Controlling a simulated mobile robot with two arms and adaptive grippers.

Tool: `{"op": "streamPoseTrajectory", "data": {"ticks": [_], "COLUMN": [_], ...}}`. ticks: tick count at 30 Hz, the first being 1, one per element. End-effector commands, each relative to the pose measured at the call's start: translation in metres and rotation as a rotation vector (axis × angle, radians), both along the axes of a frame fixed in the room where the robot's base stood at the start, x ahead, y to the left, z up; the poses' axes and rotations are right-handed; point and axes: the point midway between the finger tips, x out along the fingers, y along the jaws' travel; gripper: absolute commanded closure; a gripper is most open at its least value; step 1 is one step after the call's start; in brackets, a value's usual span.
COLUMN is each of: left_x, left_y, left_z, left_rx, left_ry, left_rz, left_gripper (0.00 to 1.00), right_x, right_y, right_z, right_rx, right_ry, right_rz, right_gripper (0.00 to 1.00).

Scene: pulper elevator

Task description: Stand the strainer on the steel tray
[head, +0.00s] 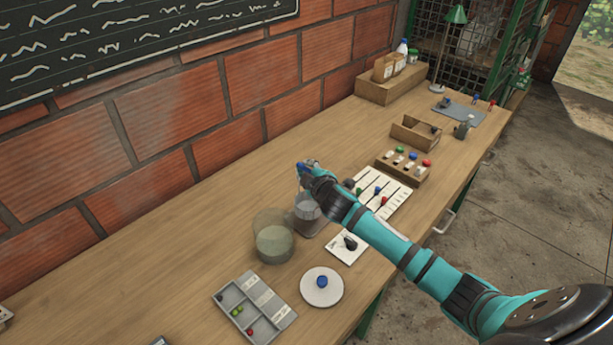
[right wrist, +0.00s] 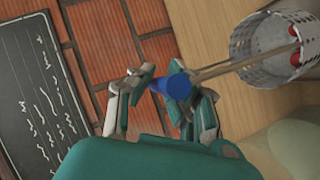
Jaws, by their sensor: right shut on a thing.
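The strainer (head: 307,206) is a perforated metal basket with a long thin handle ending in a blue grip. My right gripper (head: 304,169) is shut on the blue grip. In the right wrist view the basket (right wrist: 249,48) shows red cherries inside, and the blue grip (right wrist: 178,86) sits between the fingers. The grey steel tray (head: 318,226) lies under and around the strainer in the head view, partly hidden by it. I cannot tell whether the basket touches the tray. My left gripper is out of view.
A glass tank of cloudy liquid (head: 273,246) stands just left of the tray. A white card (head: 346,257), a round white dish (head: 321,290) and a grey sorting box (head: 243,293) lie in front. A white lined board (head: 395,205) is to the right. Bare wood lies along the wall.

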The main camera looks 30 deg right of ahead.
Motion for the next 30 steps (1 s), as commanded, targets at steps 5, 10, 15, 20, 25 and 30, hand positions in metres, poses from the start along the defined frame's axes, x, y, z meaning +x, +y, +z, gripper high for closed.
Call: {"op": "streamPoseTrajectory", "data": {"ticks": [5, 10, 15, 20, 25, 30], "left_x": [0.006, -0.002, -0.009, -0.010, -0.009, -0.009], "left_y": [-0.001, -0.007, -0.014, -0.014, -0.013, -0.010], "left_z": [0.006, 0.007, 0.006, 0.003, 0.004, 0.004], "left_rx": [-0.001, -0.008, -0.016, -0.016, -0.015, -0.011], "left_ry": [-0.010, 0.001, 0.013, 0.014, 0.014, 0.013], "left_rz": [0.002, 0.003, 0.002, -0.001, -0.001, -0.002], "left_gripper": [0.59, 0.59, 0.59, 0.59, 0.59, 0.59], "right_x": [0.002, 0.002, 0.002, 0.002, 0.002, 0.002], "right_y": [0.000, 0.000, 0.000, 0.000, 0.000, 0.000], "right_z": [-0.018, -0.034, -0.035, -0.038, -0.038, -0.038], "right_rx": [0.001, 0.000, 0.000, 0.000, 0.000, 0.000], "right_ry": [0.005, 0.001, -0.001, 0.000, 0.001, 0.001], "right_rz": [-0.001, 0.000, 0.002, 0.001, 0.000, 0.000], "right_gripper": [1.00, 1.00, 1.00, 1.00, 0.69, 0.63]}}
